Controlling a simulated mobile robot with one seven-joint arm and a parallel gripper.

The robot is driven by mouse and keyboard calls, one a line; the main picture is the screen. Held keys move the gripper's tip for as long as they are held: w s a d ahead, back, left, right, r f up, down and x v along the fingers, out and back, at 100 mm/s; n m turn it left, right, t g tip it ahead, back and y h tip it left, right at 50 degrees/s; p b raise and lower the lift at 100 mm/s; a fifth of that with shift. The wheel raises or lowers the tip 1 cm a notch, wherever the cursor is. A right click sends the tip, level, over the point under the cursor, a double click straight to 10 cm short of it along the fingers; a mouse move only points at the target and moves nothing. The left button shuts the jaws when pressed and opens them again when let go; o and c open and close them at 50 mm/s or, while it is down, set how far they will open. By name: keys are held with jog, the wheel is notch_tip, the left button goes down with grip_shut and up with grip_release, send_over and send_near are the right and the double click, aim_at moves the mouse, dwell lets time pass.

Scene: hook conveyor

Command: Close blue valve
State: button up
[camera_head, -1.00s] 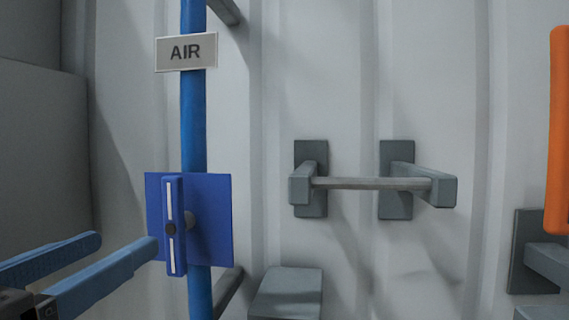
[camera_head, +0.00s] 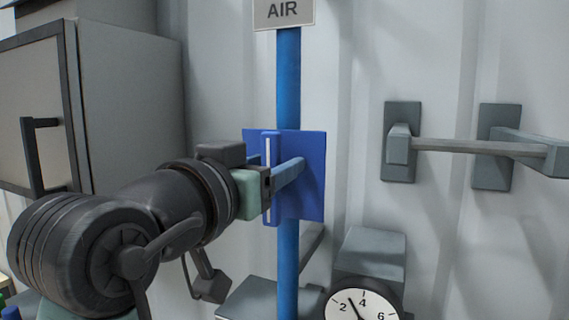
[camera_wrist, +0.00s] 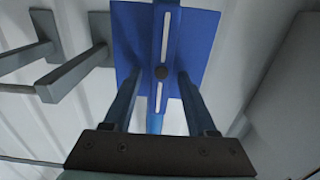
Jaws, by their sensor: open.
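The blue valve has a square blue plate (camera_head: 313,178) on the vertical blue pipe (camera_head: 288,85) under the AIR sign (camera_head: 283,11). Its blue bar handle (camera_head: 268,150) with a white stripe stands upright, in line with the pipe. In the wrist view the handle (camera_wrist: 158,45) and its dark hub show between the two blue fingers. My gripper (camera_wrist: 160,78) is open, one finger on each side of the handle, with gaps visible. In the head view my gripper (camera_head: 282,170) reaches the handle from the left and partly covers it. Finger contact with the plate cannot be told.
A grey wall rack with a bar (camera_head: 470,147) is to the right. A round gauge (camera_head: 362,304) sits below on a grey block (camera_head: 372,255). A grey cabinet (camera_head: 130,100) with a dark handle stands at left.

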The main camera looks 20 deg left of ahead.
jog(key=shift+w, duration=0.15)
grip_shut()
